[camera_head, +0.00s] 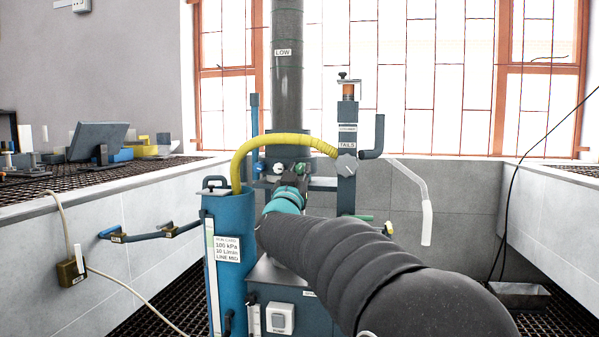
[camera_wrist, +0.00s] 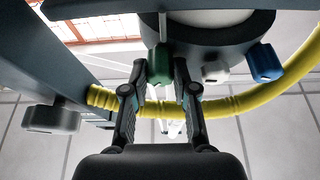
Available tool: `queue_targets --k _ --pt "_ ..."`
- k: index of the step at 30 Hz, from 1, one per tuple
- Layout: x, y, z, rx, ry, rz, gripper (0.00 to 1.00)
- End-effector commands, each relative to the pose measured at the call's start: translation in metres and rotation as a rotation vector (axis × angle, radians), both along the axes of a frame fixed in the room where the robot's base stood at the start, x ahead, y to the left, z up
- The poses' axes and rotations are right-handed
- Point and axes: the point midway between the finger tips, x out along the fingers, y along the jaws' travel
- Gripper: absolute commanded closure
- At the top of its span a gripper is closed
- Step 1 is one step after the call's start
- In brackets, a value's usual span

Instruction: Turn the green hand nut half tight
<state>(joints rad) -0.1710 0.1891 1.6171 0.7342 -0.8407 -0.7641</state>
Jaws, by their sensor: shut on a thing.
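The green hand nut (camera_wrist: 158,60) hangs under the edge of a round dark-and-white column base (camera_wrist: 215,35) in the wrist view. My gripper (camera_wrist: 159,72) has one finger on each side of the nut and is shut on it. A white nut (camera_wrist: 215,72) and a blue nut (camera_wrist: 265,63) sit along the same rim to the right. In the head view my gripper (camera_head: 291,183) reaches up to the column's foot, where the green nut (camera_head: 300,168) shows just beside it. The nut's thread and tightness cannot be seen.
A yellow hose (camera_head: 285,143) arches over the nuts and also passes behind my fingers in the wrist view (camera_wrist: 225,106). A grey knob (camera_head: 346,165) is on the tails post at right. A blue cylinder (camera_head: 228,255) stands front left. Low grey walls flank the grated floor.

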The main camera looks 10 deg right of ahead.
Motion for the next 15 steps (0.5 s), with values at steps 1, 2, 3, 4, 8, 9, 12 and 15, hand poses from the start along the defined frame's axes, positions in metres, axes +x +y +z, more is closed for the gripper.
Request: queue_targets --k 1,2,3,4,8,9,12,15 --pt "0.0004 0.0009 -0.0003 0.024 -0.01 0.001 1.0" --pt "0.0003 0.0011 0.0 0.041 -0.018 0.001 1.0" --pt "0.0004 0.001 0.0 0.067 -0.028 0.001 1.0" --pt "0.0005 0.0013 0.0001 0.087 -0.036 0.001 1.0" --pt "0.0009 0.0025 0.0004 0.189 -0.078 0.002 1.0" --pt "0.0011 0.0027 0.0007 0.224 -0.094 0.001 1.0" --pt "0.0013 0.0031 0.0011 0.312 -0.129 0.001 1.0" --pt "0.0014 0.004 0.002 0.401 -0.166 0.002 1.0"
